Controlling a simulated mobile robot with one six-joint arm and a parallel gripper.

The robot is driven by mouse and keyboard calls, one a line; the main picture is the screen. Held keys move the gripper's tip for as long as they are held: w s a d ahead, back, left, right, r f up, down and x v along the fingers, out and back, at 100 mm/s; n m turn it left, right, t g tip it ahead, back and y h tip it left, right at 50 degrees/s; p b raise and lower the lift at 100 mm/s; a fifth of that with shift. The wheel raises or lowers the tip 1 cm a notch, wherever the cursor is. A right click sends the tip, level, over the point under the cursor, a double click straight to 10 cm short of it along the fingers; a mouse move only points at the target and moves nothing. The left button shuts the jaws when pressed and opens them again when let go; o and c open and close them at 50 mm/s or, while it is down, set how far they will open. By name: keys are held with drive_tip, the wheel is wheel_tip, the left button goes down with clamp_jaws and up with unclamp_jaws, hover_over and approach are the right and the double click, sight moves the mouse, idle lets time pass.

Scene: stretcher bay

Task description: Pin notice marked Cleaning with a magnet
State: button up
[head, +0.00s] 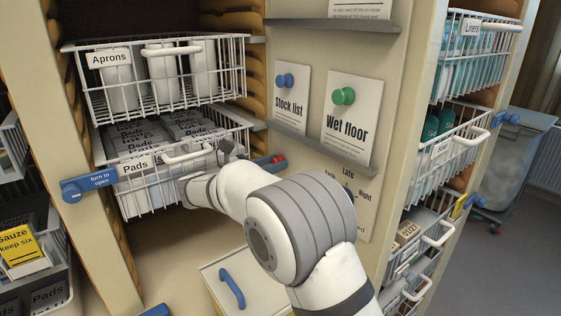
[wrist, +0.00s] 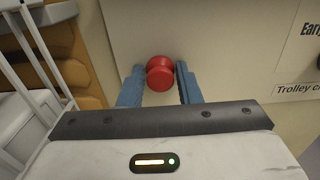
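My gripper (wrist: 160,72) has its two blue fingers on either side of a red magnet (wrist: 159,74), against a pale panel. The fingers are very close to the magnet; I cannot tell whether they press on it. In the head view the red magnet (head: 279,159) shows just past my arm, beside the Pads basket. A notice marked Wet floor (head: 350,125) is under a green magnet (head: 343,96). I see no notice whose visible text reads Cleaning.
Wire baskets marked Aprons (head: 110,58) and Pads (head: 133,166) stand left of the panel. A ledge (head: 318,148) runs below the two notices. A higher ledge (head: 330,25) has a cut-off notice (head: 360,8) above it. A shift chart (head: 352,190) is partly behind my arm.

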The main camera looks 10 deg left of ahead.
drive_tip(key=c, duration=0.4)
drive_tip(key=shift+c, duration=0.2)
drive_tip(key=shift+s+a, duration=0.1)
drive_tip(key=p+v, duration=0.1)
drive_tip(key=v, duration=0.3)
drive_tip(key=shift+s+a, duration=0.25)
idle(0.5)
drive_tip(key=shift+s, duration=0.1)
